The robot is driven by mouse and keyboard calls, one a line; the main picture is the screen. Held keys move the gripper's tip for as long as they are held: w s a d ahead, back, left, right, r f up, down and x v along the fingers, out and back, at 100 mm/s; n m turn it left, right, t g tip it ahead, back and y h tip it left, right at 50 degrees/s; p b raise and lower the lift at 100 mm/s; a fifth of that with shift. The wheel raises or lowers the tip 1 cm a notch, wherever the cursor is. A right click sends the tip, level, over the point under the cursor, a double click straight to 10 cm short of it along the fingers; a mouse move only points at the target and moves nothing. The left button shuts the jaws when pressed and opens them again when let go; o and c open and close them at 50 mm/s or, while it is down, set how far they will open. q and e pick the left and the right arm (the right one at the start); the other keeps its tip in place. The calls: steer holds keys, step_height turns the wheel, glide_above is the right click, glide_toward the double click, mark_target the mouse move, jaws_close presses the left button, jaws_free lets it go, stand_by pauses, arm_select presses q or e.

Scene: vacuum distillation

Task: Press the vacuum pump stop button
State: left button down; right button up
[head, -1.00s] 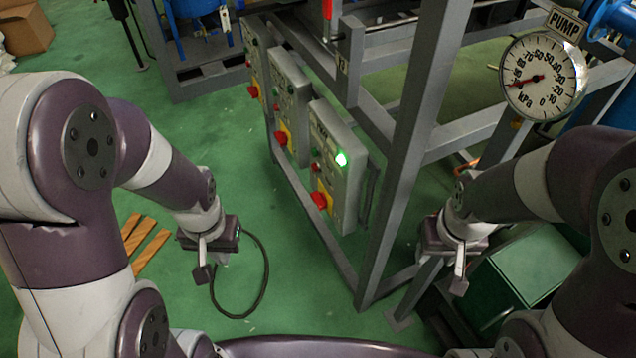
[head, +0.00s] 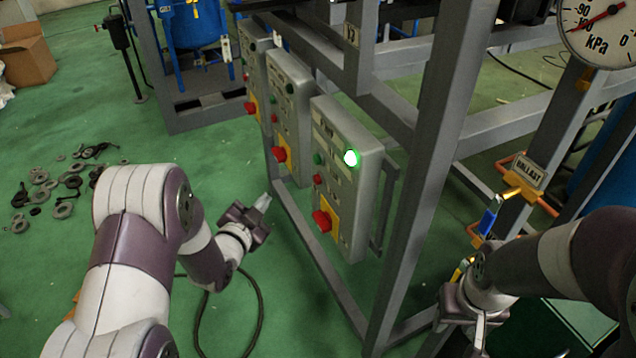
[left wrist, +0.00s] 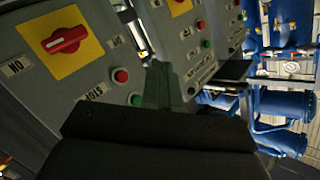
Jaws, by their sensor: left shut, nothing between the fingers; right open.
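The nearest grey control box (head: 338,190) has a glowing green lamp (head: 352,158), a green button (head: 318,159), a small red button (head: 318,180) and a red rotary switch (head: 322,221) on a yellow plate. My left gripper (head: 264,202) is shut and empty, left of this box and apart from it. In the left wrist view, its closed fingers (left wrist: 160,82) show in front of the panels. A red button (left wrist: 120,76) beside a "STOP" label and a green button (left wrist: 137,100) are left of the fingers. My right gripper (head: 462,338) is open at the bottom right, partly cut off.
Two similar boxes (head: 290,115) (head: 257,75) stand farther along the grey frame (head: 440,150). A pressure gauge (head: 600,28) is at the top right. A cable (head: 262,310) lies by my left arm. Loose rings (head: 45,190) lie on the green floor at left.

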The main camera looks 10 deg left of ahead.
mark_target(318, 179)
arm_select(q)
steer(key=shift+w+r, duration=0.1)
steer(key=shift+r, duration=0.25)
steer(key=shift+d, duration=0.1)
steer(key=w+d+b, duration=0.1)
steer(key=w+d, duration=0.4)
steer(key=d, duration=0.2)
steer(key=shift+d, duration=0.2)
stand_by(2.0)
steer(key=shift+w+d+b, duration=0.15)
steer(key=shift+d+b, duration=0.1)
steer(key=shift+b, duration=0.05)
